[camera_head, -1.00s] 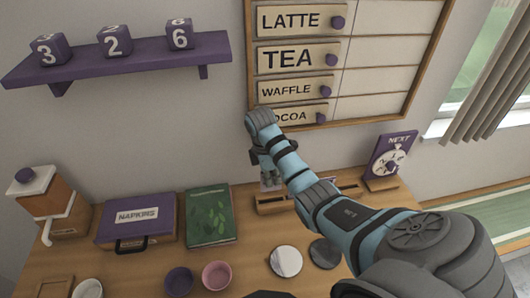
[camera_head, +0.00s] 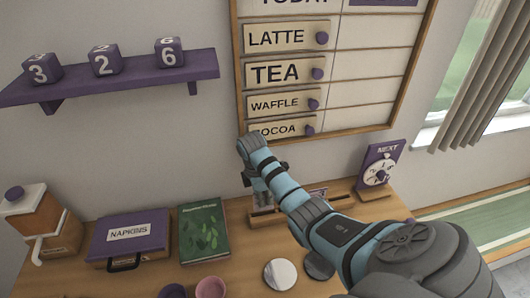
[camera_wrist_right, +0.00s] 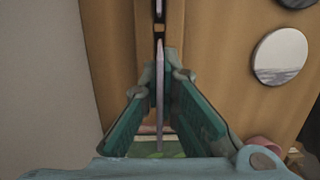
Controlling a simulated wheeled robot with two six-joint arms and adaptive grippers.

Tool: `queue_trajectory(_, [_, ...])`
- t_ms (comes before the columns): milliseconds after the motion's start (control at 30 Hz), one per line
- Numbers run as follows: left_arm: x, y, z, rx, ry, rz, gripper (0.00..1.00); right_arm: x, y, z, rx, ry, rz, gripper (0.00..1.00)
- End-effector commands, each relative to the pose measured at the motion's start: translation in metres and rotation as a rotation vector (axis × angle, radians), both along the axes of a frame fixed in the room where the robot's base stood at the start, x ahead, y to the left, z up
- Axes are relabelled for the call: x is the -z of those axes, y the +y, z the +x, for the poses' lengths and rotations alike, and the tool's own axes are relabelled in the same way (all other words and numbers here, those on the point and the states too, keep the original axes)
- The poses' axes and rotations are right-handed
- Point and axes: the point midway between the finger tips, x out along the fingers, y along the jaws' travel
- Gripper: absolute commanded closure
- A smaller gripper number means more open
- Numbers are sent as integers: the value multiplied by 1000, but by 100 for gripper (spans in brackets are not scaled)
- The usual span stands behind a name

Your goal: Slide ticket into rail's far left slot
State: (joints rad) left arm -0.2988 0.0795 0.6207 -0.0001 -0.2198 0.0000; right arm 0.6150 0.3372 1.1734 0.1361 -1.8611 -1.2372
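My right gripper (camera_head: 258,184) is at the left end of the wooden rail (camera_head: 288,216) on the counter. In the right wrist view the right gripper (camera_wrist_right: 161,78) has its teal fingertips close together on both sides of a thin ticket (camera_wrist_right: 160,115), seen edge-on. The ticket (camera_head: 263,198) also shows below the gripper in the head view, partly hidden by the fingers. It stands upright at the rail's left end; how deep it sits in a slot I cannot tell. Another ticket (camera_head: 318,193) stands farther right in the rail. My left gripper is not in view.
A dial stand marked NEXT (camera_head: 378,168) stands right of the rail. A green book (camera_head: 203,230) and a purple napkin box (camera_head: 130,236) stand to the left. Two round discs, one light (camera_head: 280,274), lie in front. The menu board (camera_head: 370,60) hangs above.

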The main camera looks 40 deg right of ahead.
Motion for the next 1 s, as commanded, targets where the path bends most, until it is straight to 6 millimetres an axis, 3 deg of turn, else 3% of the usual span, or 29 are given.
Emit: queue_trajectory(1000, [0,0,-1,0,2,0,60,8,1,1,0,0,0,100])
